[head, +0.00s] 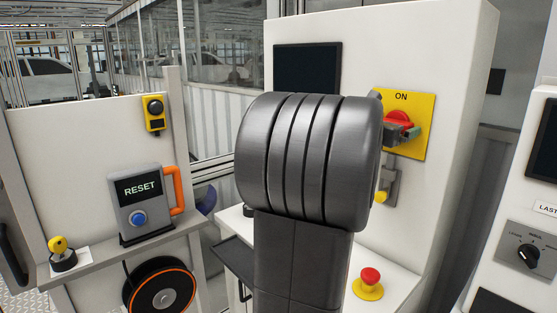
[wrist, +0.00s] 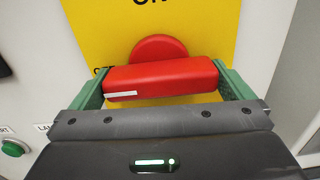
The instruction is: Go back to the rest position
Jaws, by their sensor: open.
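The red rotary switch handle (wrist: 160,78) sits on a yellow plate (wrist: 105,35) and lies crosswise in the wrist view. My gripper (wrist: 163,88) is open, with one green finger at each end of the handle; I cannot tell whether they touch it. In the head view the red switch (head: 399,117) shows below the word ON on its yellow plate (head: 422,140). My gripper (head: 404,134) is in front of its lower part, and my dark arm hides much of the cabinet.
The white cabinet (head: 455,60) carries a dark screen (head: 307,68). A red emergency button (head: 370,277) stands on the ledge below. A RESET box (head: 140,200) with an orange handle is at left. Another panel with a selector knob (head: 528,255) is at right.

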